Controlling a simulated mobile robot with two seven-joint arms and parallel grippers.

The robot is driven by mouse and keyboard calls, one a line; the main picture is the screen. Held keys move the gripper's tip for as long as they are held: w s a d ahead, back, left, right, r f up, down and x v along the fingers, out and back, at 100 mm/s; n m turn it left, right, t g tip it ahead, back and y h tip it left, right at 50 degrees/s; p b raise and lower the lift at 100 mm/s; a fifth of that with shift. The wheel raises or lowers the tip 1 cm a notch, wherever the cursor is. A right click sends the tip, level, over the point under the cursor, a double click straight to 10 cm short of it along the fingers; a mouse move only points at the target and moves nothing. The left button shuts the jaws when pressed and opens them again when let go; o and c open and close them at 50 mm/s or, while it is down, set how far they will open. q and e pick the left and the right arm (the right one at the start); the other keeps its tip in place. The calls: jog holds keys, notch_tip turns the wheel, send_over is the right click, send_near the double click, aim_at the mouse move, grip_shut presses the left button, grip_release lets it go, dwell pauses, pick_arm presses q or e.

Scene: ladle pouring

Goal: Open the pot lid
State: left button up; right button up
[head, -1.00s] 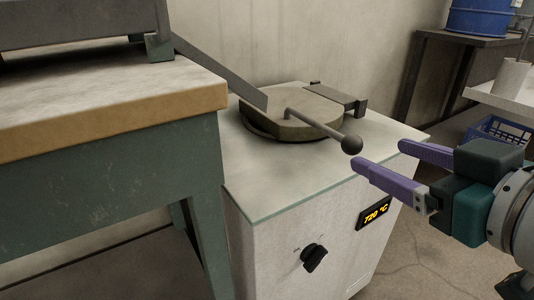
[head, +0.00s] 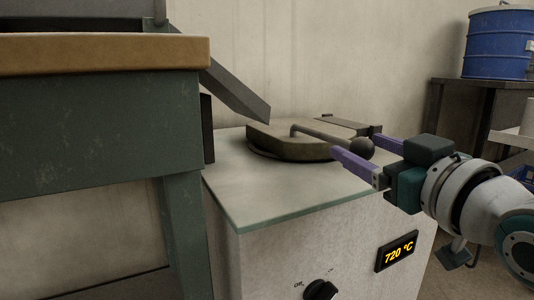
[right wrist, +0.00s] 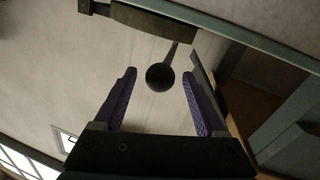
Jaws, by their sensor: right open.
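The pot lid (head: 289,143) is a flat, dark, many-sided plate lying on top of the white furnace (head: 280,195). A handle bar (head: 318,134) rises from it and ends in a dark ball knob (head: 361,148). My right gripper (head: 357,149) has purple fingers and is open, with the knob between its fingers in the head view. In the right wrist view the knob (right wrist: 160,76) sits centrally between the open fingertips (right wrist: 158,73), and contact cannot be seen. My left gripper is not in view.
A green workbench with a wooden top (head: 100,53) stands at the left, and a grey chute (head: 235,88) slopes from it towards the lid. A hinge block (head: 340,125) sits behind the lid. A blue drum (head: 497,43) stands on a dark table at the back right.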

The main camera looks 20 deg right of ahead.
jog(key=shift+w+d, duration=0.1)
jog(key=shift+w, duration=0.6)
jog(key=shift+c, duration=0.3)
grip_shut()
dwell(0.7)
